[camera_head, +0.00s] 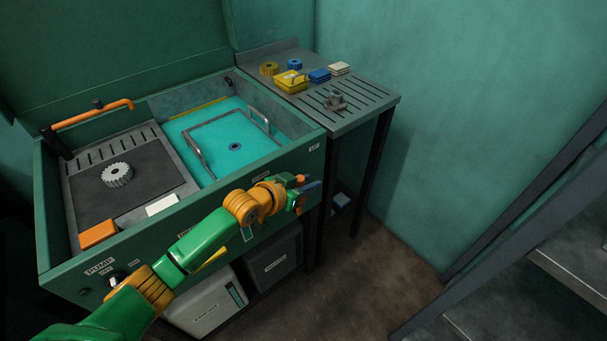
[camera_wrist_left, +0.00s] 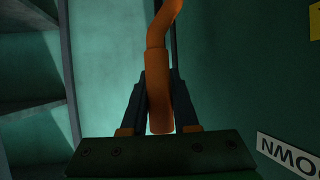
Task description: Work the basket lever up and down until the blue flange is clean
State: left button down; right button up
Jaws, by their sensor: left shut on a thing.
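The basket lever (camera_wrist_left: 160,95) is an orange bar with a bend; in the left wrist view its end lies between my fingers. My left gripper (camera_head: 308,186) is at the front right of the green washer and is shut on the lever; its fingers also show in the left wrist view (camera_wrist_left: 160,112). In the head view only a bit of orange shows at the fingers. The blue flange (camera_head: 235,147) is a small dark blue ring in the turquoise bath, inside the grey wire basket (camera_head: 193,153). I cannot tell how clean it is. My right gripper is not in view.
A grey gear (camera_head: 117,174) sits on the washer's dark left tray, with an orange pipe (camera_head: 95,115) behind. The slotted side table (camera_head: 365,96) holds a yellow tray (camera_head: 291,82), rings and blocks. Containers stand under the washer.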

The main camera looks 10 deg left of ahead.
aim_at(298, 185)
pick_arm(q)
jog(key=shift+w+d+r+g, duration=0.15)
jog(key=shift+w+d+g, duration=0.1)
jog(key=shift+w+g, duration=0.1)
jog(key=c, duration=0.7)
grip_release()
jog(key=shift+w+d, duration=0.1)
jog(key=shift+p+v, duration=0.85)
jog(key=shift+v, duration=2.65)
jog(key=shift+d, duration=0.1)
